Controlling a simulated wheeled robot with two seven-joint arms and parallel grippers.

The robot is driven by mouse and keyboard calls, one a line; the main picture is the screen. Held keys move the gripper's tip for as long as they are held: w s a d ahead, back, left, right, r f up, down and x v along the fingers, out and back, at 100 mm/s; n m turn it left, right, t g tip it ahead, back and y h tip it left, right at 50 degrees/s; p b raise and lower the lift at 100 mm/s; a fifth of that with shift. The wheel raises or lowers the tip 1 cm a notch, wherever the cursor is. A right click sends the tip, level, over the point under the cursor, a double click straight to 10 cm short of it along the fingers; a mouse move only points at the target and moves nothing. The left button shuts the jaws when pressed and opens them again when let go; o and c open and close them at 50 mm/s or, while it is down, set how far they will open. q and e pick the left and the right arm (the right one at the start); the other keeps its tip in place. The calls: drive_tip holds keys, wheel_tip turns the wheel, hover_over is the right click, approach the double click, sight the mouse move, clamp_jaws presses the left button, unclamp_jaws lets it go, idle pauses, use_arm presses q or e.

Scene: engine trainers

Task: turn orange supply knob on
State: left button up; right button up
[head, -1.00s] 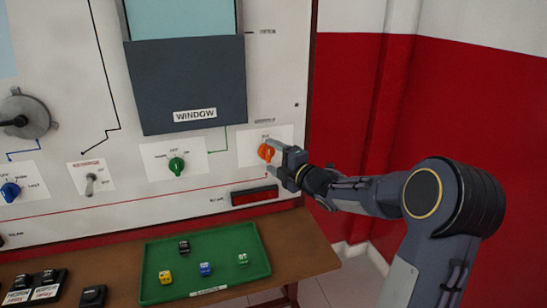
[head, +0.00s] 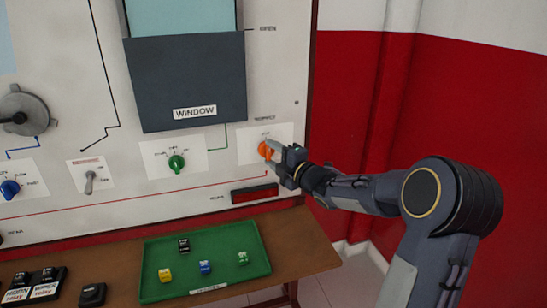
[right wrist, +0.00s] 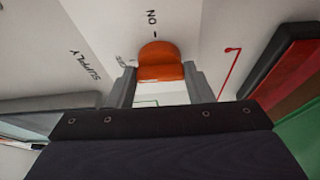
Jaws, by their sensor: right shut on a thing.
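The orange supply knob (head: 265,149) sits on a white label plate (head: 247,152) at the right of the panel. My right gripper (head: 273,150) reaches it from the right and is shut on it. In the right wrist view the knob (right wrist: 160,62) is between the two grey fingers (right wrist: 160,85). The word "ON" with a short mark stands at the knob's rounded end, and "SUPPLY" is printed to one side. The fingers hide part of the knob in the head view. My left gripper is not in view.
A green knob (head: 176,163), a toggle switch (head: 89,182) and a blue knob (head: 10,189) are further left on the panel. A dark red display (head: 254,194) lies below the orange knob. A green tray (head: 225,270) with several small blocks is on the wooden table.

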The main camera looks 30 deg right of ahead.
drive_tip(key=m+t+h+b, duration=0.1)
drive_tip(key=m+b, duration=0.4)
drive_tip(key=b, duration=0.1)
drive_tip(key=f+m+t+h+b, duration=0.1)
drive_tip(key=m+h+b, duration=0.1)
drive_tip(key=m+b, duration=0.3)
drive_tip(key=m+t+h+b, duration=0.1)
drive_tip(key=m+t+b, duration=0.1)
drive_tip(key=m+b, duration=0.4)
drive_tip(key=shift+w+a+f+h+b, duration=0.1)
drive_tip(key=shift+a+f+h+b, duration=0.25)
drive_tip(key=shift+b, duration=0.85)
drive_tip(key=m+h+b, duration=0.1)
drive_tip(key=m+h, duration=0.1)
drive_tip(key=m, duration=0.1)
drive_tip(key=shift+a+r+b, duration=0.1)
drive_tip(key=shift+r+b, duration=0.05)
drive_tip(key=shift+b, duration=0.15)
drive_tip(key=shift+r+m+h+b, duration=0.1)
drive_tip(key=shift+m+h+b, duration=0.4)
drive_tip(key=shift+m, duration=0.9)
drive_tip(key=shift+m+h, duration=0.25)
drive_tip(key=shift+m, duration=0.05)
drive_tip(key=o, duration=1)
drive_tip(key=shift+c, duration=0.2)
drive_tip(key=shift+r, duration=0.1)
drive_tip(key=v, duration=0.7)
drive_tip(key=shift+s+a, duration=0.15)
drive_tip(key=shift+s, duration=0.25)
